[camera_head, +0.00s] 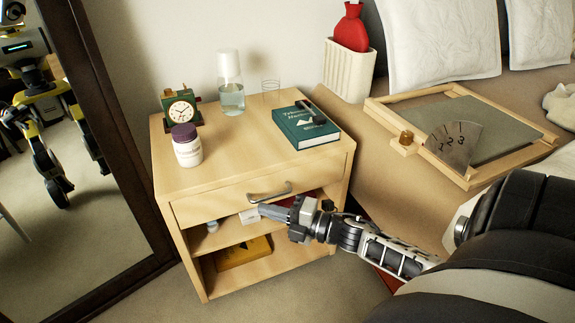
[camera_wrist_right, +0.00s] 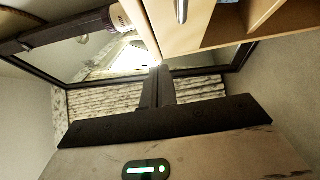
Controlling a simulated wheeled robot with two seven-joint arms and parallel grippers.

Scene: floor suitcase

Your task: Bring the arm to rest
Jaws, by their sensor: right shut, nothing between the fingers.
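My right arm comes in from the lower right in the head view. My right gripper (camera_head: 275,212) is shut and empty. It is in front of the bedside cabinet (camera_head: 178,187), by the drawer's metal handle (camera_head: 269,192). I cannot tell from the head view whether it touches the cabinet front. In the right wrist view the closed fingers (camera_wrist_right: 157,88) stand together with nothing between them, and the handle (camera_wrist_right: 182,10) shows at the top. My left gripper is not in view.
On the cabinet stand a clock (camera_head: 181,107), a pill bottle (camera_head: 187,146), a water carafe (camera_head: 230,85), a glass (camera_head: 271,91) and a green book (camera_head: 304,128). The bed with a wooden frame board (camera_head: 490,128) is to the right. A mirror (camera_head: 50,150) stands left.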

